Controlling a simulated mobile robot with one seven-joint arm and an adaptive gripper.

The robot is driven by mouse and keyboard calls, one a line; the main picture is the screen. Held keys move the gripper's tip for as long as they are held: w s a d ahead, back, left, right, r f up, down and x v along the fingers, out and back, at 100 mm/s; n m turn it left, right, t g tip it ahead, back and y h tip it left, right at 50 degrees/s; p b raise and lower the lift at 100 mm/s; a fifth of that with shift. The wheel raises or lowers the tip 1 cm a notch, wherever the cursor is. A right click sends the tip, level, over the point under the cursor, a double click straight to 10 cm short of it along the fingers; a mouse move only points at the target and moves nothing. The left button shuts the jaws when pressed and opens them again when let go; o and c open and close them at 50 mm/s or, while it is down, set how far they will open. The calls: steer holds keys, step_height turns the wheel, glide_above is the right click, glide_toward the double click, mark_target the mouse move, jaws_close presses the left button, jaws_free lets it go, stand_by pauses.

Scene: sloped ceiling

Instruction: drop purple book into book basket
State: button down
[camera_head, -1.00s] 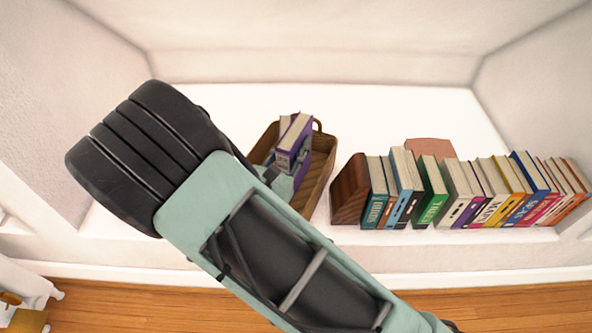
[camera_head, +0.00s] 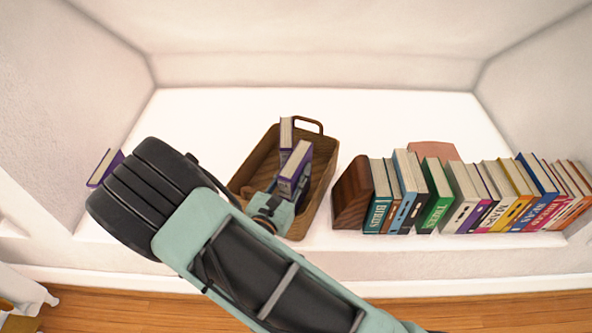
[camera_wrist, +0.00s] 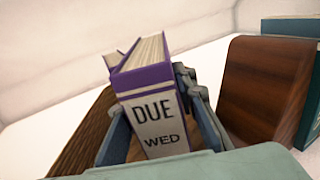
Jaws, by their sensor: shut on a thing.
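A purple book (camera_head: 294,168) with a pale spine label reading "DUE WED" is held in my gripper (camera_head: 284,188). In the wrist view the book (camera_wrist: 155,115) stands between the fingers, with its spine facing the camera. The book basket (camera_head: 325,185) is brown with a looped handle at the back. The held book and my gripper are over or inside the basket; I cannot tell how deep the book reaches. A second purple book (camera_head: 286,131) stands just behind the held one in the basket. My arm hides part of the basket's front left.
A wooden bookend (camera_head: 352,194) and a row of several upright books (camera_head: 437,200) stand close to the basket's right. Another purple-covered book (camera_head: 104,168) shows at the far left, partly behind my arm. The white shelf behind the basket is clear.

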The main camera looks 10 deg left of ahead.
steer(key=shift+f+b, duration=0.35)
steer(key=shift+f, duration=0.15)
steer(key=c, duration=1.6)
jaws_free()
steer(key=shift+s+f, duration=0.1)
steer(key=shift+f, duration=0.1)
steer(key=shift+r, duration=0.1)
steer(key=p, duration=0.3)
glide_toward(285, 190)
steer(key=w, duration=0.5)
steer(key=shift+d, duration=0.35)
